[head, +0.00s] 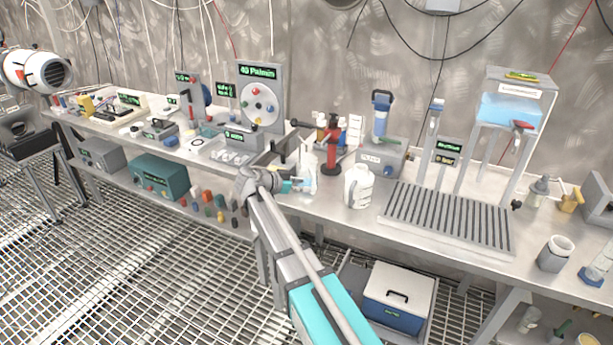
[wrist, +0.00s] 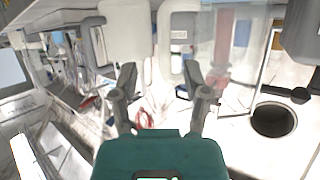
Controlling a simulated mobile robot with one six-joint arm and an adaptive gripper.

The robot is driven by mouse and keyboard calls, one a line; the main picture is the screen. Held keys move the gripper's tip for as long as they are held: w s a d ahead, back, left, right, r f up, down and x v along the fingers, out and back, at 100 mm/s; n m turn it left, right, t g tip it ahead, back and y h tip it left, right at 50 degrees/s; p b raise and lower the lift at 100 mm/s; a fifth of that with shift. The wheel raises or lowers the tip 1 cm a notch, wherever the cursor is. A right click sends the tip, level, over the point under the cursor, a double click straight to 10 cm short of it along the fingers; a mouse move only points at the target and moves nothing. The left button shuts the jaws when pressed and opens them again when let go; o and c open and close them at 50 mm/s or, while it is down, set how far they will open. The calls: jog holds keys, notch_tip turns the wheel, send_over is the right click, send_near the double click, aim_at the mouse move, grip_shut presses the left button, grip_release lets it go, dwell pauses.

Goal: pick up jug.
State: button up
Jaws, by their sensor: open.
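The white jug (head: 358,188), with a handle on its side, stands upright on the steel bench, left of the slatted drain tray. My gripper (head: 288,160) is over the bench to the left of the jug, apart from it. A white spray bottle (head: 307,170) stands between them in the head view. In the wrist view my gripper (wrist: 166,85) is open, with nothing between its fingertips. A pale shape with a handle-like loop (wrist: 178,42) lies beyond the fingers; I cannot tell for sure whether it is the jug.
A red stand (head: 333,145) and a grey unit with a blue filter (head: 380,115) stand behind the jug. The slatted tray (head: 450,215) and a water dispenser (head: 512,105) are to the right. Bench space in front of the jug is clear. A cooler box (head: 398,295) sits below.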

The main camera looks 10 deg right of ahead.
aim_at(313, 193)
jog(key=shift+d+f, duration=0.1)
jog(key=x, duration=0.1)
jog(key=b+x, duration=0.2)
jog(key=x, duration=0.1)
jog(key=shift+w+f, duration=0.25)
jog(key=shift+w+d+f, duration=0.1)
jog(key=shift+w+d, duration=0.05)
jog(key=shift+d, duration=0.15)
grip_shut()
dwell(0.4)
